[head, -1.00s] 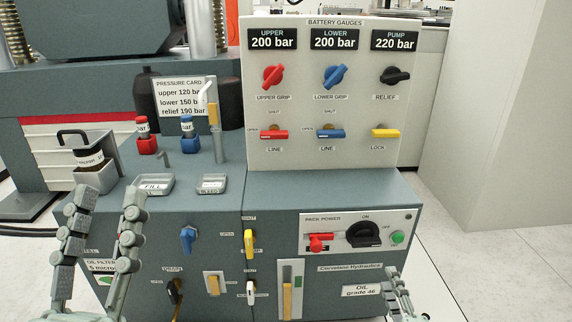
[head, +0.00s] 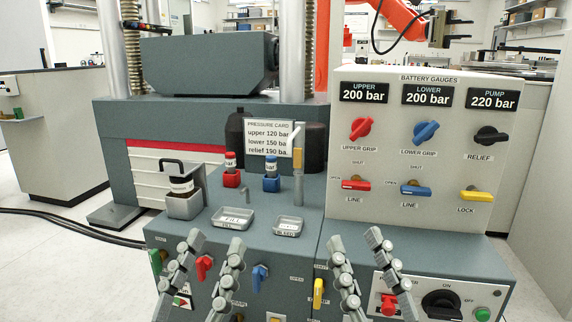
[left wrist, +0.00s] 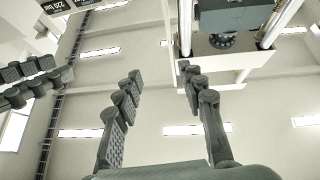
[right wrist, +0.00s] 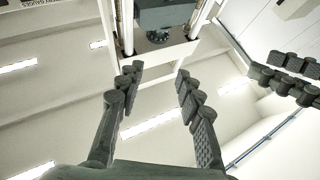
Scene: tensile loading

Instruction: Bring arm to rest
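My left gripper (head: 207,268) is at the bottom of the head view, in front of the cabinet front, its fingers apart with nothing between them. My right gripper (head: 362,268) is to its right, in front of the cabinet near the pack power panel, also open and empty. Both point upward. In the left wrist view my left fingers (left wrist: 160,105) are spread against ceiling and press parts. In the right wrist view my right fingers (right wrist: 155,105) are likewise spread and empty.
The grey hydraulic cabinet (head: 420,240) carries the gauge panel (head: 380,130), a pressure card (head: 268,138), two trays and a black-handled container (head: 184,190). The test press (head: 205,62) stands behind. An orange robot arm (head: 400,18) is at the back. Open floor (head: 60,175) lies to the left.

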